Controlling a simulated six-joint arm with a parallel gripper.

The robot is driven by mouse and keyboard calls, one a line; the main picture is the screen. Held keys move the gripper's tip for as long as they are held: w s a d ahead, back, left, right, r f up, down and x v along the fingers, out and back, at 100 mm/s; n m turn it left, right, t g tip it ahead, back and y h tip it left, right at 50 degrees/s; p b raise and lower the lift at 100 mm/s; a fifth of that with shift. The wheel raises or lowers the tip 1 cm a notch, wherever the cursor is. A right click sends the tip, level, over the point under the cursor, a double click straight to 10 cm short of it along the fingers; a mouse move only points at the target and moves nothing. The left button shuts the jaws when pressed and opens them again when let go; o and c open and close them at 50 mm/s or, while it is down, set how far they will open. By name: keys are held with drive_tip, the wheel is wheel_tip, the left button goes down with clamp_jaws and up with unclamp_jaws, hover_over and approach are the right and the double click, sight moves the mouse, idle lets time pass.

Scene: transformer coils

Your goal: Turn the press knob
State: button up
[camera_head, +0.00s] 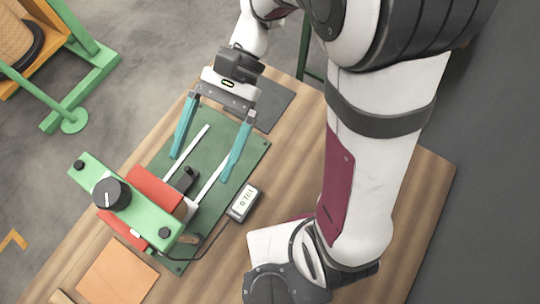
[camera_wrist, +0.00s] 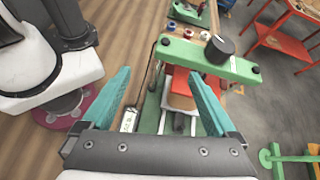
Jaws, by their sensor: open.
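The press knob (camera_head: 111,194) is a black round knob on top of the press's green crossbar (camera_head: 137,220). It also shows in the wrist view (camera_wrist: 219,48), beyond my fingers. A red block (camera_head: 150,192) sits under the crossbar, on rails over a green base plate (camera_head: 252,152). My gripper (camera_head: 207,165) has two teal fingers spread wide apart with nothing between them. It is above the plate, behind the press and apart from the knob.
A small digital display (camera_head: 243,203) with a cable lies right of the press. A dark grey mat (camera_head: 270,103) lies behind the plate. A green and orange stand (camera_head: 85,75) is off the table, at upper left.

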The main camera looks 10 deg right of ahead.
drive_tip(key=s+d+f+t+h, duration=0.1)
drive_tip(key=s+d+t+h, duration=0.1)
drive_tip(key=d, duration=0.4)
drive_tip(key=s+d+f+n+t+h, duration=0.1)
drive_tip(key=s+d+t+h, duration=0.1)
drive_tip(key=d+t+h, duration=0.2)
drive_tip(key=d+t, duration=0.2)
drive_tip(key=t, duration=0.1)
drive_tip(key=shift+s+f, duration=0.2)
drive_tip(key=shift+s, duration=0.2)
drive_tip(key=shift+a, duration=0.1)
